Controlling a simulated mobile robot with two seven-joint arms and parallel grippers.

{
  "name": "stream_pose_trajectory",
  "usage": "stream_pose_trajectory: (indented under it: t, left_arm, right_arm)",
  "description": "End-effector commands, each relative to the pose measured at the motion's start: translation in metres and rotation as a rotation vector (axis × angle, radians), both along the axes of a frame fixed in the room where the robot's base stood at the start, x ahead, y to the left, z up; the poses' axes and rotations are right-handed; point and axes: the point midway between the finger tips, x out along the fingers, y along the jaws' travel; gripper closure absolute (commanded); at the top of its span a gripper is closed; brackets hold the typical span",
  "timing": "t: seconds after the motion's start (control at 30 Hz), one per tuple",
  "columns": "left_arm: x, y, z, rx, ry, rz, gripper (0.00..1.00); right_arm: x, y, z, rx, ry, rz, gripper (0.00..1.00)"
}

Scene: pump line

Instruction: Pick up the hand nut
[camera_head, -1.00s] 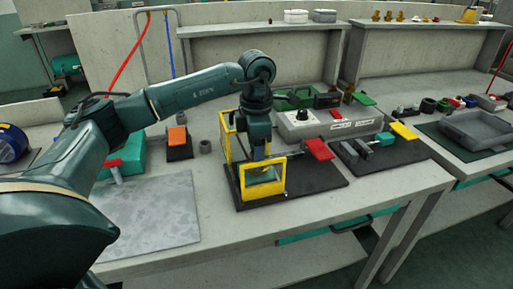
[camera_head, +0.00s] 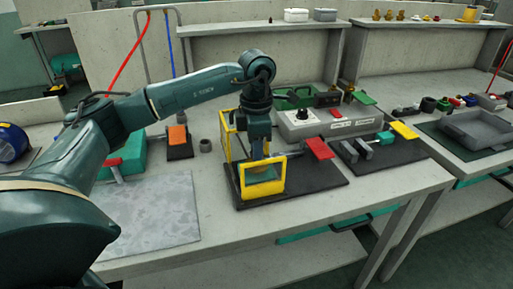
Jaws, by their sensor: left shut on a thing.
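My left gripper (camera_head: 260,156) points down inside the yellow frame (camera_head: 263,188), which stands on a black base plate (camera_head: 315,187). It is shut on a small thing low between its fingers. That thing is mostly hidden by the fingers and the yellow frame; I take it for the hand nut, but its shape is too small to make out. A green surface shows below, through the frame's front opening. My right gripper is not in view.
A red paddle (camera_head: 319,148) sticks out right of the frame. A grey control box (camera_head: 329,124) stands behind it. A dark ring (camera_head: 205,146) and an orange block (camera_head: 177,134) stand to the left. A bare grey mat (camera_head: 150,210) lies at front left.

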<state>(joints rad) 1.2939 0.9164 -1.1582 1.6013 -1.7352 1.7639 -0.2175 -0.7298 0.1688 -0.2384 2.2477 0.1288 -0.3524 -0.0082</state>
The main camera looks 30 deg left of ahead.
Motion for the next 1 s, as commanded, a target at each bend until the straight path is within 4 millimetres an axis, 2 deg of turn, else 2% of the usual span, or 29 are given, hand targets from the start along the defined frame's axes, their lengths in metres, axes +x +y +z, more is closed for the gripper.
stream_pose_trajectory:
  t: [0.1,0.27,1.0]
  left_arm:
    - [0.0,0.0,0.0,0.0,0.0,0.0,0.87]
    - [0.0,0.0,0.003,0.0,0.0,0.0,0.87]
    - [0.0,0.0,0.039,-0.001,-0.001,0.0,0.87]
  right_arm:
    - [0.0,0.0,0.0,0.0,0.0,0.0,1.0]
    - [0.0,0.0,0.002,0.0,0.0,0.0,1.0]
    - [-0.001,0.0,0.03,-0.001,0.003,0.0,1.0]
